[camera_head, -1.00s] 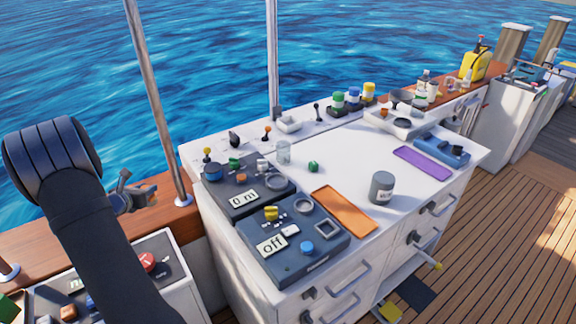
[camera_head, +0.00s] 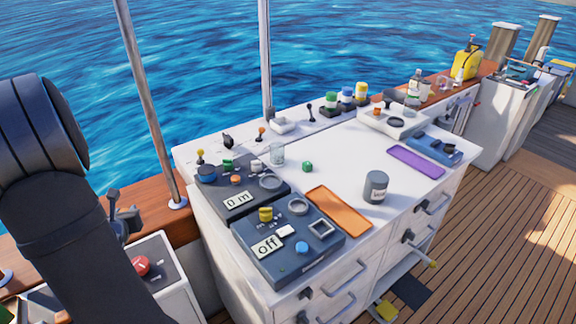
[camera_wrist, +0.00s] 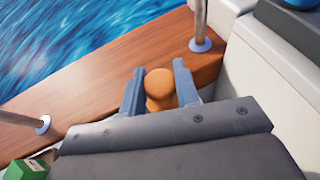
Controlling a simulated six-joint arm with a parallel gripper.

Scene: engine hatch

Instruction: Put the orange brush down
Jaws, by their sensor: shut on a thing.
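My gripper (camera_wrist: 159,84) shows in the wrist view with its two grey-blue fingers on either side of the orange brush (camera_wrist: 159,92). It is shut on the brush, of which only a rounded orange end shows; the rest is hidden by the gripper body. The brush is over the wooden rail ledge; whether it touches it I cannot tell. In the head view my gripper (camera_head: 122,222) is partly hidden behind my arm at the left, and the brush cannot be made out there.
A white console (camera_head: 340,160) bears dark control boxes (camera_head: 290,245), an orange mat (camera_head: 338,210), a purple mat (camera_head: 415,161) and a grey can (camera_head: 375,187). A red-knobbed panel (camera_head: 160,275) is near my arm. Metal posts (camera_head: 147,100) rise from the wooden ledge (camera_wrist: 90,85). The console's middle is clear.

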